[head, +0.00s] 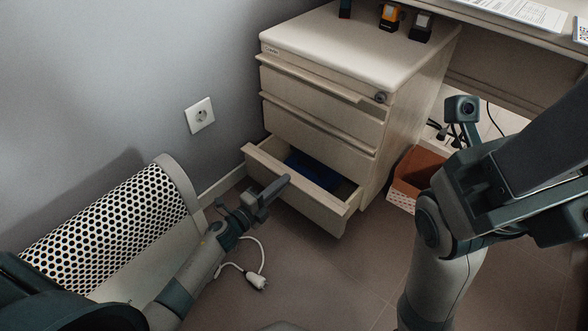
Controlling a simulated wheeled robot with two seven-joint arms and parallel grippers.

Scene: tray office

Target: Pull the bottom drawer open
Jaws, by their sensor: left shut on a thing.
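The bottom drawer (325,207) of the beige cabinet (399,128) is pulled part way out. Its inside shows, with a dark blue thing (313,170) lying in it toward the back. My left gripper (272,190) is at the top edge of the drawer front, left of its middle, and is shut on that edge. The gripper hides the part of the edge that it holds. The two upper drawers (318,119) are closed. My right arm is at the right side of the picture, away from the drawer; its fingers do not show.
A white perforated bin or panel (120,225) stands at the left by the wall. A white cable with a plug (257,281) lies on the floor near my left arm. An orange-brown box (414,172) stands right of the cabinet. The floor before the drawer is clear.

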